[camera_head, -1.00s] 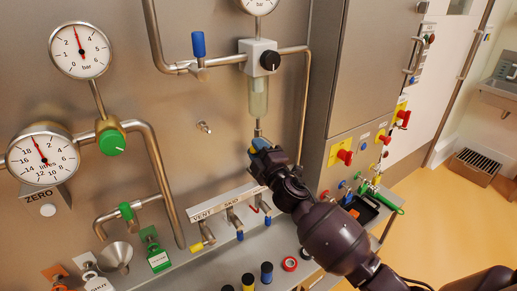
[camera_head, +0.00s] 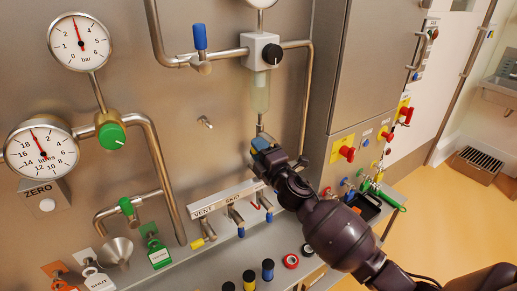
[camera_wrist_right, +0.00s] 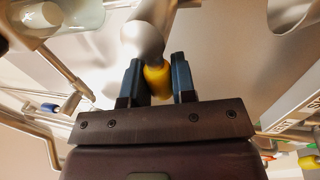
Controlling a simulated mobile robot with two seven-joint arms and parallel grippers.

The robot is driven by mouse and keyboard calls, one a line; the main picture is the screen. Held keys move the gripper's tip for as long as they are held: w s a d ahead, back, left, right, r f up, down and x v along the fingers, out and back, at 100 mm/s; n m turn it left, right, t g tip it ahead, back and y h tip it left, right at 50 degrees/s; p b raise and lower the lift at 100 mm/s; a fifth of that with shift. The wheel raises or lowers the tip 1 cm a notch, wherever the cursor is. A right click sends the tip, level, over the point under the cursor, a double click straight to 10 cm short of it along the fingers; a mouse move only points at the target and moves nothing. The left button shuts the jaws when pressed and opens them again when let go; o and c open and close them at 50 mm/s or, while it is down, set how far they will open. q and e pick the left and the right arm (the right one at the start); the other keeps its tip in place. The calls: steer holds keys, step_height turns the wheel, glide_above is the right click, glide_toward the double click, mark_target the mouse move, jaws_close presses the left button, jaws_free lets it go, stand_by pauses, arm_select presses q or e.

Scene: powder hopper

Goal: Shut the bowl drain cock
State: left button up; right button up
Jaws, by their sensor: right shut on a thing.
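The filter bowl (camera_head: 261,93), a translucent cylinder, hangs under a grey block with a black knob. The bowl drain cock (camera_head: 261,125) is the thin metal stem below it, its lower part hidden by my right gripper (camera_head: 261,145). In the right wrist view, my right gripper (camera_wrist_right: 157,82) is shut with its two blue-grey fingers around the cock's yellow lever (camera_wrist_right: 157,76), under a rounded metal body (camera_wrist_right: 143,40). The lever is hidden in the head view, so its exact angle cannot be told there. My left gripper is not in view.
A vent rail (camera_head: 225,198) with several small cocks lies below and left of my gripper. A blue-handled valve (camera_head: 200,40) is up left. A cabinet with red knobs (camera_head: 347,153) stands right of my arm. A bare stub (camera_head: 205,122) sits on the panel.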

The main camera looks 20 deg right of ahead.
steer(key=o, duration=0.9)
steer(key=b+v, duration=0.1)
steer(key=v, duration=0.9)
steer(key=shift+s+d+f, duration=0.1)
steer(key=shift+s, duration=0.25)
